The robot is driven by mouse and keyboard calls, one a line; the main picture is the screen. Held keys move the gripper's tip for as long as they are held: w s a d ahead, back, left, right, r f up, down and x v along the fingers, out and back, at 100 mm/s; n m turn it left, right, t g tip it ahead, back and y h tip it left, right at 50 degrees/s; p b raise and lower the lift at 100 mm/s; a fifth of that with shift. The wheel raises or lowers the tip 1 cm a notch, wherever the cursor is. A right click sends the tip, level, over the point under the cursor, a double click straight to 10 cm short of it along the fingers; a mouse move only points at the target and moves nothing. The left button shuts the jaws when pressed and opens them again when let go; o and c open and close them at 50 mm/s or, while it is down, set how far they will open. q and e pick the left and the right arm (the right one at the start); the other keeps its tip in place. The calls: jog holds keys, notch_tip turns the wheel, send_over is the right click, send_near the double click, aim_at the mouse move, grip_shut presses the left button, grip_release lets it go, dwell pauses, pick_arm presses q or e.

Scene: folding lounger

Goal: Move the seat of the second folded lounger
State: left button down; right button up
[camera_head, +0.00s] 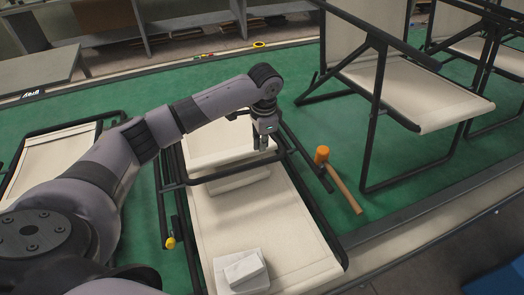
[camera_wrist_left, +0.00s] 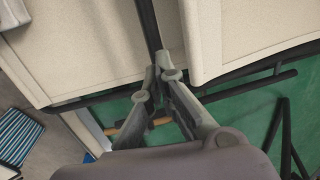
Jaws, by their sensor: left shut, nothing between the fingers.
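A folded lounger (camera_head: 255,222) with cream fabric and a black tube frame lies low on the green floor in front of me. A black bar and a raised cream panel (camera_head: 215,147) cross its far part. Its cream fabric also fills the upper wrist view (camera_wrist_left: 95,45). My left gripper (camera_head: 262,147) points down at the far right part of this lounger, close to the black bar. Its fingers are shut and empty (camera_wrist_left: 158,76); I cannot tell whether they touch the frame. My right gripper is not in view.
Another folded lounger (camera_head: 45,160) lies at the left, partly behind my arm. An unfolded lounger (camera_head: 415,92) stands at the right. A mallet with an orange head (camera_head: 321,154) lies beside the middle lounger. White blocks (camera_head: 242,272) rest on its near end. Green floor (camera_head: 300,62) is clear behind.

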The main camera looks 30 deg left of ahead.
aim_at(262, 160)
pick_arm(q)
notch_tip(262, 160, down, 5)
jog(key=shift+w+a+p, duration=0.15)
jog(key=shift+p, duration=0.4)
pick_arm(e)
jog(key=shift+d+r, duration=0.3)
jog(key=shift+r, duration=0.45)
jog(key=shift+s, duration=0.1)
